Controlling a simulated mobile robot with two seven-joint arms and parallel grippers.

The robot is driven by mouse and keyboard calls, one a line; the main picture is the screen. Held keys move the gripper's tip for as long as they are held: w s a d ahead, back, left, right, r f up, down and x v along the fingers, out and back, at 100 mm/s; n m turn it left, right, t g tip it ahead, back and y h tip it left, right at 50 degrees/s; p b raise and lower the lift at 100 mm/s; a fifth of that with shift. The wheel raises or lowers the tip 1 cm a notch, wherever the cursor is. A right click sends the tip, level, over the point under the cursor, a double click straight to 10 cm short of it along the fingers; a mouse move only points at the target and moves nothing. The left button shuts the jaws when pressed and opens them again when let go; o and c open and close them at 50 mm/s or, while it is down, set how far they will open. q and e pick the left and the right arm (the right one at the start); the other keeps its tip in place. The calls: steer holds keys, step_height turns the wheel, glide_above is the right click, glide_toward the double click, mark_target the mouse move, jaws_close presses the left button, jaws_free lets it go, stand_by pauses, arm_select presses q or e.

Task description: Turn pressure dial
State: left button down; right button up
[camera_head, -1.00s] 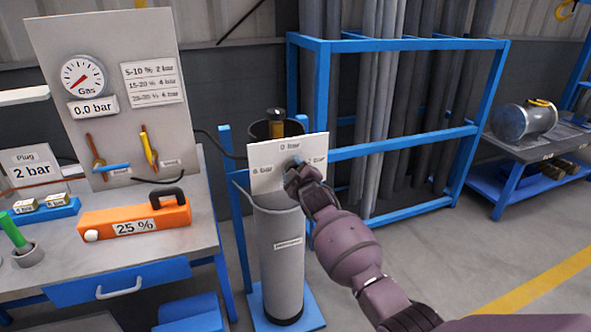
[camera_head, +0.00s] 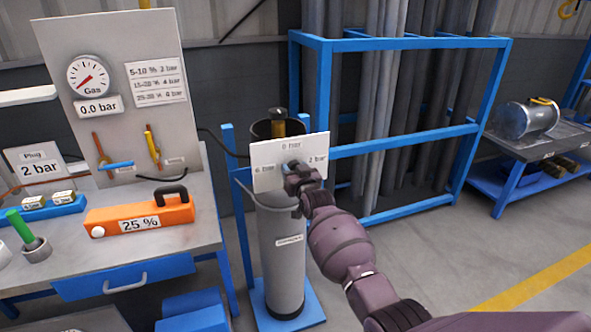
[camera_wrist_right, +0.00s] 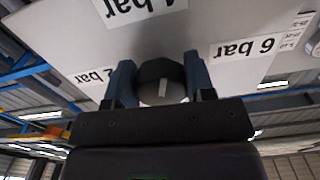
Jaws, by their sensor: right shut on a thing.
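The white dial panel (camera_head: 313,147) stands on the grey gas cylinder (camera_head: 281,262), with 0 bar at the top, 2 bar at the right and 6 bar at the left. My right gripper (camera_head: 292,167) is at the panel and hides most of the dial. In the wrist view the dial (camera_wrist_right: 160,71) is a dark round knob with a pale pointer mark. My right gripper (camera_wrist_right: 160,80) is shut on it, one blue-grey finger on each side. The labels 2 bar, 4 bar and 6 bar show around it. My left gripper is not in view.
The gas gauge (camera_head: 88,75) on the grey board reads 0.0 bar. An orange 25 % device (camera_head: 140,215) lies on the workbench at the left. A blue rack (camera_head: 410,45) with grey pipes stands behind the cylinder. The floor at the right is clear.

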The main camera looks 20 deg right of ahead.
steer(key=m, duration=0.2)
steer(key=shift+m, duration=0.4)
steer(key=m, duration=0.3)
steer(key=shift+a+m, duration=0.15)
steer(key=shift+m, duration=0.15)
steer(key=m, duration=0.5)
steer(key=shift+a+r, duration=0.1)
steer(key=shift+m, duration=1.1)
steer(key=shift+r, duration=0.1)
steer(key=shift+m, duration=0.4)
steer(key=o, duration=0.9)
